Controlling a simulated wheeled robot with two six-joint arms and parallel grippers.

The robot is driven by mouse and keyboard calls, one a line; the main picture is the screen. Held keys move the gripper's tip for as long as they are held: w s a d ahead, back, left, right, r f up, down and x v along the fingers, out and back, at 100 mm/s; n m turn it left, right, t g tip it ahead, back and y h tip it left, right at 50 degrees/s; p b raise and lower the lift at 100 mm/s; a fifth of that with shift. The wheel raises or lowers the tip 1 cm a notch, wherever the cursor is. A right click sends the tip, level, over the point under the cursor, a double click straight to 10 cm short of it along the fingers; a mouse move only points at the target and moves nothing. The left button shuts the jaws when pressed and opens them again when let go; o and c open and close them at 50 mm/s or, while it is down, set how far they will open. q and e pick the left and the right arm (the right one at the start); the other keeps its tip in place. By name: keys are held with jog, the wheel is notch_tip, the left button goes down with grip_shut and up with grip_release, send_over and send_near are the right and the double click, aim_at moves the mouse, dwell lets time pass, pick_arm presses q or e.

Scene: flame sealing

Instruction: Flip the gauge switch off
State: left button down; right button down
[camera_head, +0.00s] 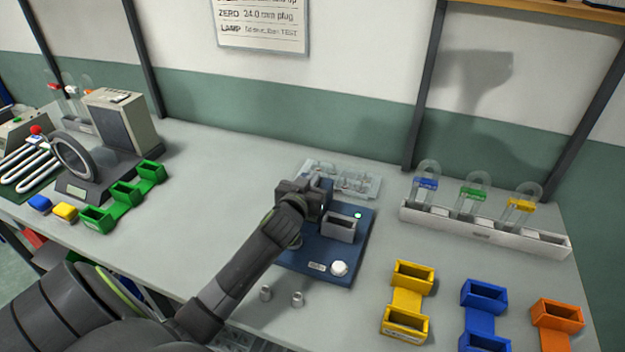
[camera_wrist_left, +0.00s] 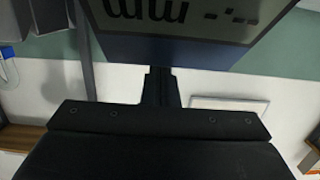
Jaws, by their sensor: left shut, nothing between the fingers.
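The gauge has a blue base (camera_head: 318,268) on the table, with a grey block (camera_head: 339,229), a small green light (camera_head: 358,215) and a white round knob (camera_head: 339,268) on it. My left gripper (camera_head: 318,192) is over the back left part of the base, its arm covering the left side. In the left wrist view its fingers (camera_wrist_left: 159,84) are shut and empty, just below the edge of a dark blue panel with a grey display (camera_wrist_left: 185,20) showing dark marks. I cannot make out the switch; the gripper may hide it. My right gripper is not in view.
A clear tray (camera_head: 365,182) lies behind the gauge. A white rack (camera_head: 485,232) with tagged clear pieces stands at right, above yellow (camera_head: 407,298), blue (camera_head: 480,325) and orange (camera_head: 556,320) holders. Two small metal cylinders (camera_head: 297,299) stand in front.

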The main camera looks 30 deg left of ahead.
pick_arm(q)
jog(key=shift+f, duration=0.2)
jog(key=shift+w, duration=0.1)
jog(key=r+p, duration=0.3)
jog(key=shift+w+a+r, duration=0.1)
jog(key=shift+w+r, duration=0.2)
jog(key=shift+r, duration=0.1)
jog(key=shift+s+r+p, duration=0.15)
jog(key=shift+r+p, duration=0.2)
jog(key=shift+p, duration=0.05)
jog(key=r+b+v, duration=0.2)
jog(key=v, duration=0.7)
